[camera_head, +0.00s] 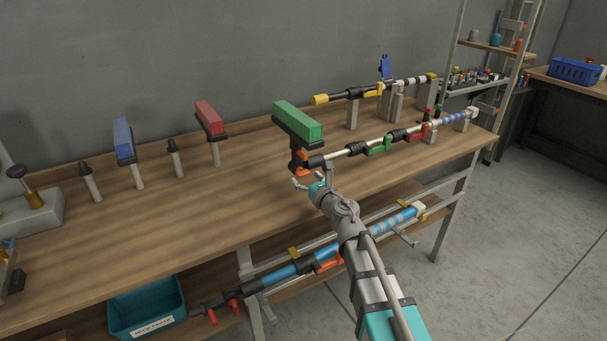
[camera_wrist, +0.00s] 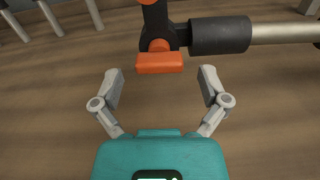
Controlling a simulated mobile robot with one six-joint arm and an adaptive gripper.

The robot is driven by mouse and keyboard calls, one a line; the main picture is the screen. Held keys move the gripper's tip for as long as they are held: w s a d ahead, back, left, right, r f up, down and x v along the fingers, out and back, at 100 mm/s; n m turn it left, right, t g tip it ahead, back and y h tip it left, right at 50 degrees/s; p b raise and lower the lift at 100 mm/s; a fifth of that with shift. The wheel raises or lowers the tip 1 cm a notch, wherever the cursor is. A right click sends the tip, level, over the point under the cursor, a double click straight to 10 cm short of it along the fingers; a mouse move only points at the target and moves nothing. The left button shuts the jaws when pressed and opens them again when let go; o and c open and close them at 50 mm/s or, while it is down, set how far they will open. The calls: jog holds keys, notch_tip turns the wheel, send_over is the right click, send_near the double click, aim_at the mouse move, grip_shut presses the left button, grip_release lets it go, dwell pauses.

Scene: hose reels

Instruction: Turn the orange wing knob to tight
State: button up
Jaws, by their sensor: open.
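The orange wing knob (camera_wrist: 160,62) sits on a black joint beneath the green-block brush head, at the left end of a pole lying over the bench. In the head view the knob (camera_head: 303,170) shows just past my gripper. My gripper (camera_head: 312,182) is open and empty. In the wrist view the fingertips (camera_wrist: 161,72) stand to the left and right of the knob's lower edge, with a gap on each side and no contact visible. The knob's flat wing lies crosswise in the wrist view. The green brush head (camera_head: 297,122) stands above the joint.
The pole (camera_head: 340,154) carries green and red clamps to the right. Behind it lies a yellow-tipped pole (camera_head: 350,96) on grey posts. Red (camera_head: 209,117) and blue (camera_head: 123,137) brush heads stand on the left. A blue pole and teal bin (camera_head: 147,309) are below. The bench front is clear.

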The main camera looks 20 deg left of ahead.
jog(key=shift+w+a, duration=0.45)
jog(key=shift+a, duration=0.15)
jog(key=c, duration=1.2)
jog(key=shift+o, duration=0.2)
